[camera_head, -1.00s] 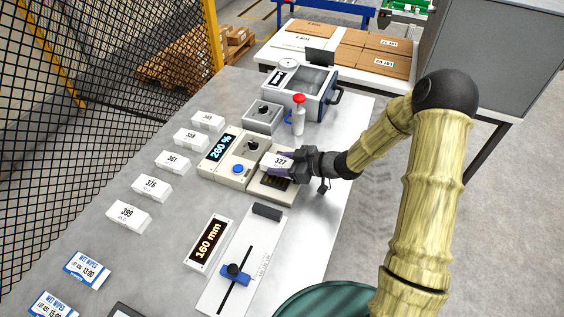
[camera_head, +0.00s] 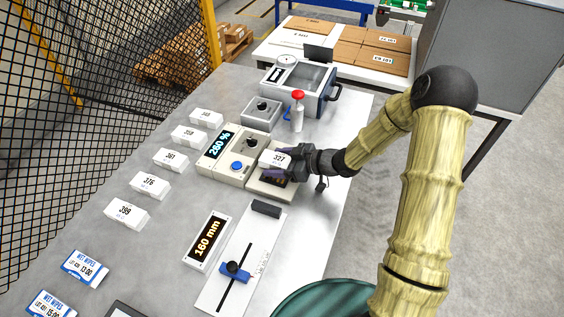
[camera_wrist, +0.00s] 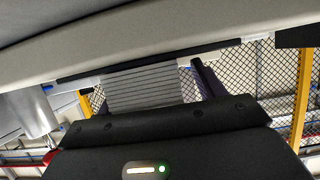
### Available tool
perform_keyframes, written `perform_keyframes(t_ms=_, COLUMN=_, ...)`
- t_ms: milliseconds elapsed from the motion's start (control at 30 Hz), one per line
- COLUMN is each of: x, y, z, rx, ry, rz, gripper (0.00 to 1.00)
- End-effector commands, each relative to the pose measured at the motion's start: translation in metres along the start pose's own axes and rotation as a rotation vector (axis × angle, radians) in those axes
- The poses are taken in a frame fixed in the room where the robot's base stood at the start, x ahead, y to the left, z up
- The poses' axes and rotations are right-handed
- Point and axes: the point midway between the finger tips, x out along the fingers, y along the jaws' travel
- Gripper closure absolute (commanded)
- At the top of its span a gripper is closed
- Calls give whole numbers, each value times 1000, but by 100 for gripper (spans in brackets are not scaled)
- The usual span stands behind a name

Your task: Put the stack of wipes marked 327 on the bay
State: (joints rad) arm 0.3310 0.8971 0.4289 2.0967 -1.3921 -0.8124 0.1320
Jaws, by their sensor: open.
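The white stack of wipes marked 327 (camera_head: 278,158) is at the beige bay (camera_head: 264,190), over its back part. Dark slots show in front of it. I cannot tell whether the stack rests on the bay or is just above it. My gripper (camera_head: 280,161) reaches in from the right, its fingers open around the stack. In the wrist view a pale ribbed block (camera_wrist: 145,87), seemingly the stack, lies beyond the palm, with a dark finger at its right. The fingertips are partly hidden.
A beige unit with a 260 % display (camera_head: 219,143) and blue button adjoins the bay. A red-topped bottle (camera_head: 297,113) stands behind. Several white stacks, including 361 (camera_head: 171,159), line the left. A 160 mm display (camera_head: 207,241) and a slider plate (camera_head: 237,270) lie in front.

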Motion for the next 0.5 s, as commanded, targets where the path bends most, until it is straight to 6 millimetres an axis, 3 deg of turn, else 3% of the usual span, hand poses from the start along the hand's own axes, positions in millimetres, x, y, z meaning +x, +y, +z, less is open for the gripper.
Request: perform_keyframes(t_ms=500, x=-93, y=6, z=-3, rx=9, ry=-1, rz=19, gripper=31)
